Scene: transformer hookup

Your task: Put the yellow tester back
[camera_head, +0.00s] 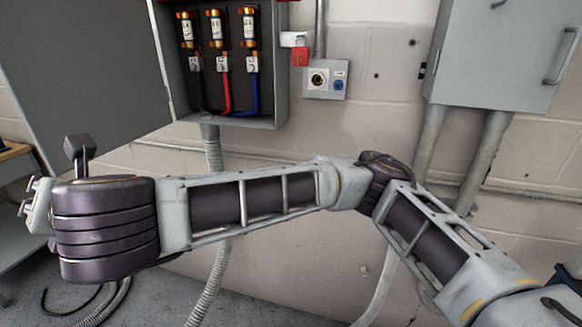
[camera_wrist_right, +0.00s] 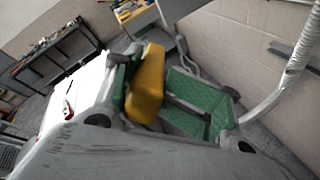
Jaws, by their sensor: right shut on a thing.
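The yellow tester (camera_wrist_right: 147,84) is in the right wrist view, held between the green-padded fingers of my right gripper (camera_wrist_right: 152,80). The gripper is shut on it, and the tester is blurred and tilted. In the head view my right arm reaches across from the right to the left side, with its wrist at the far left. The tester does not show in the head view. My left gripper is in neither view.
An open fuse box (camera_head: 283,100) with several coloured parts and a socket plate (camera_head: 325,82) are on the wall behind my arm. A closed grey cabinet (camera_head: 495,65) hangs at right. A dark workbench (camera_wrist_right: 62,58) stands at the back in the wrist view.

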